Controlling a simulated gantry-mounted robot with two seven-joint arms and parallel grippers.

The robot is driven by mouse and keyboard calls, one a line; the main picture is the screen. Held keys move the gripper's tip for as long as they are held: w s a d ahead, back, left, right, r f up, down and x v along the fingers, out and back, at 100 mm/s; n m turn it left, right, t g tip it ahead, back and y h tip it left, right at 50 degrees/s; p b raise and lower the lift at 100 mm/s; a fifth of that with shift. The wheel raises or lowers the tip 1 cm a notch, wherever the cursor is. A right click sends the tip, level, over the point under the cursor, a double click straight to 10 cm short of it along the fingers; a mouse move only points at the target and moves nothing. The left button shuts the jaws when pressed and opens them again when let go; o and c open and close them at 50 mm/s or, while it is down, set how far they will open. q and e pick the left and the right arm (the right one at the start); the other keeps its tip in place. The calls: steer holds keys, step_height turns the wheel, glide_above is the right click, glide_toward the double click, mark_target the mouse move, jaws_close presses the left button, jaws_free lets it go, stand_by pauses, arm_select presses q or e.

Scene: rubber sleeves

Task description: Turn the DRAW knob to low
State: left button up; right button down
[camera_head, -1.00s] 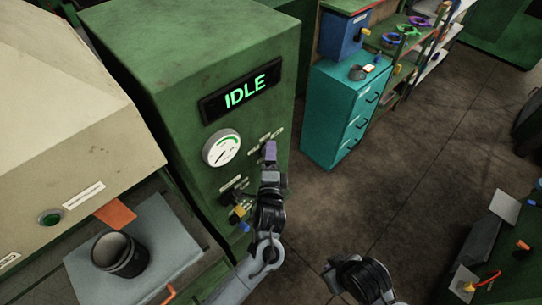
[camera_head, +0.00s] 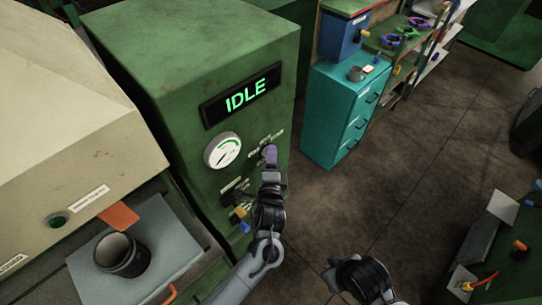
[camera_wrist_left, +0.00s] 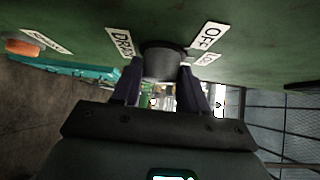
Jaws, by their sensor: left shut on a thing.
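The DRAW knob (camera_wrist_left: 163,60) is a dark round knob on the green panel, between a DRAW label (camera_wrist_left: 122,44) and an OFF label (camera_wrist_left: 208,37) in the left wrist view. My left gripper (camera_wrist_left: 158,82) is shut on it, one finger on each side. In the head view, the left gripper (camera_head: 270,157) with its purple fingers reaches the green cabinet (camera_head: 170,95) and hides the knob. The knob's pointer does not show. My right gripper (camera_head: 345,272) is low in the head view, away from the cabinet; its fingertips are not clear.
The cabinet has a lit IDLE display (camera_head: 241,96), a white gauge (camera_head: 222,150) and a yellow-tipped control (camera_head: 239,212) below left of the gripper. A dark cup (camera_head: 120,253) stands on a grey plate at left. Teal drawers (camera_head: 338,115) stand behind; open floor lies right.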

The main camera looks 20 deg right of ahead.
arm_select(q)
steer(key=shift+w+d+r+m+g+y+p, duration=0.15)
steer(key=shift+m+g+y+p, duration=0.9)
steer(key=shift+p, duration=1.45)
steer(key=shift+s+r+m+g+y+p, duration=0.2)
steer(key=shift+m+g+y+p, duration=0.8)
steer(key=shift+p, duration=1.5)
steer(key=shift+m+g, duration=0.25)
steer(key=o, duration=1.1)
steer(key=shift+c, duration=0.2)
